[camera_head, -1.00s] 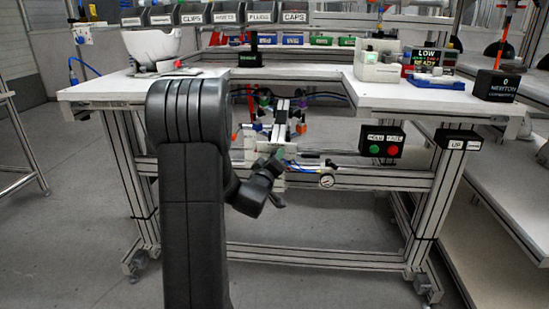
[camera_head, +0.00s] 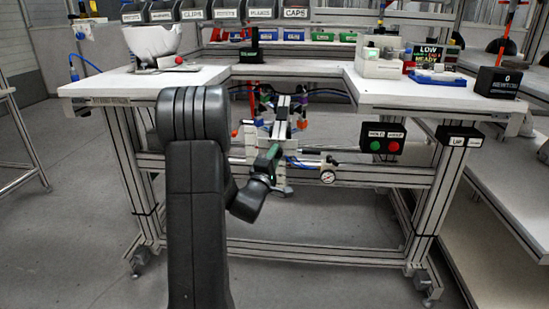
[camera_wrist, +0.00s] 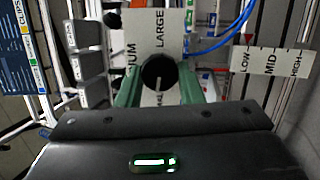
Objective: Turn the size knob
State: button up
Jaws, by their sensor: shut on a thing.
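The size knob (camera_wrist: 159,72) is a round black knob with a pale mark, on a white plate (camera_wrist: 160,22). The plate reads LARGE above the knob and partly hidden lettering, ending in IUM, to its left. The lettering below is mostly covered. The pale mark lies in the lower part of the knob, roughly upright. My gripper (camera_wrist: 160,84) has its two green fingers on either side of the knob, shut on it. In the head view my gripper (camera_head: 270,157) is at the fixture in the bench's front gap; the knob cannot be made out there.
A LOW/MID/HIGH scale plate (camera_wrist: 270,60) and blue hoses (camera_wrist: 222,42) are close at the right. In the head view, a HOLD button box (camera_head: 384,143) and a gauge (camera_head: 328,176) are right of my gripper. A white shell (camera_head: 152,42) stands on the bench.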

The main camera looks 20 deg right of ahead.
jog(key=shift+n+t, duration=0.3)
jog(key=shift+n, duration=0.3)
jog(key=o, duration=1)
jog(key=shift+c, duration=0.2)
jog(key=p+v, duration=0.1)
jog(key=v, duration=1.2)
jog(key=shift+s+a, duration=0.2)
jog(key=shift+a, duration=0.15)
jog(key=shift+f, duration=0.1)
jog(key=b+x, duration=0.1)
jog(key=x, duration=1.3)
